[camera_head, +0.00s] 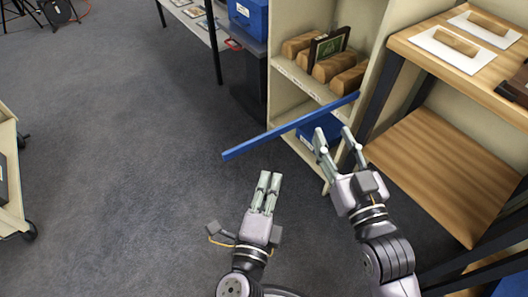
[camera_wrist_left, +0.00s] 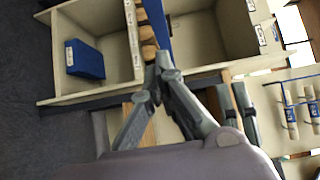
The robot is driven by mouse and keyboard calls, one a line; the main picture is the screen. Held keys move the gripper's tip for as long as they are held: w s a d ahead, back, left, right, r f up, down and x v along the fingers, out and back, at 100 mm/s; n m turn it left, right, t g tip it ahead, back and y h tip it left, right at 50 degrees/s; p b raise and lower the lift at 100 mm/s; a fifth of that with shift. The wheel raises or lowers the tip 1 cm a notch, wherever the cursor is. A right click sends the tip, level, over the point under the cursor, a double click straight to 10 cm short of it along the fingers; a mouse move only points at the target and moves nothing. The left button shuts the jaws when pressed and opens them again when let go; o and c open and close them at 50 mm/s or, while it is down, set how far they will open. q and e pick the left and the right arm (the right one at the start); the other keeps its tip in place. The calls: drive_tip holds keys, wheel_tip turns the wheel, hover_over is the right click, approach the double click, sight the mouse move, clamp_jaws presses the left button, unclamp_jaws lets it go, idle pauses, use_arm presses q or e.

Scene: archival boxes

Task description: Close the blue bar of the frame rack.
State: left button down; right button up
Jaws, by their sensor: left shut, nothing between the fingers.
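The blue bar (camera_head: 290,126) juts out slantwise in front of the beige frame rack (camera_head: 374,40). Its right end is at the rack's right upright, and its left end is free over the floor, away from the shelf front. The bar also shows in the left wrist view (camera_wrist_left: 157,27), just beyond the fingertips. My left gripper (camera_head: 270,178) is shut and empty, below the bar in the picture; whether it touches the bar is unclear. My right gripper (camera_head: 333,137) is open and empty, close to the bar's right part.
The rack's upper shelf holds wooden blocks (camera_head: 333,66) and a dark picture frame (camera_head: 327,48). A blue box (camera_head: 318,128) sits on the lower shelf. A wooden shelf unit (camera_head: 440,170) stands close on the right.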

sight(269, 139)
use_arm(q)
drive_tip(key=shift+w+a+p, duration=0.2)
drive_tip(key=shift+w+p, duration=0.1)
drive_tip(key=shift+w, duration=0.9)
drive_tip(key=shift+w+a+p, duration=0.2)
drive_tip(key=shift+w+p, duration=0.15)
drive_tip(key=shift+w, duration=0.9)
drive_tip(key=shift+w+a+p, duration=0.2)
drive_tip(key=shift+w+p, duration=0.1)
drive_tip(key=shift+w, duration=0.9)
use_arm(e)
drive_tip(key=s+d+f+g+h, duration=0.2)
drive_tip(key=f+g, duration=0.3)
drive_tip(key=f, duration=0.4)
drive_tip(key=shift+s+f+g, duration=0.3)
drive_tip(key=shift+s+g, duration=0.1)
drive_tip(key=shift+s, duration=0.15)
drive_tip(key=shift+d, duration=0.1)
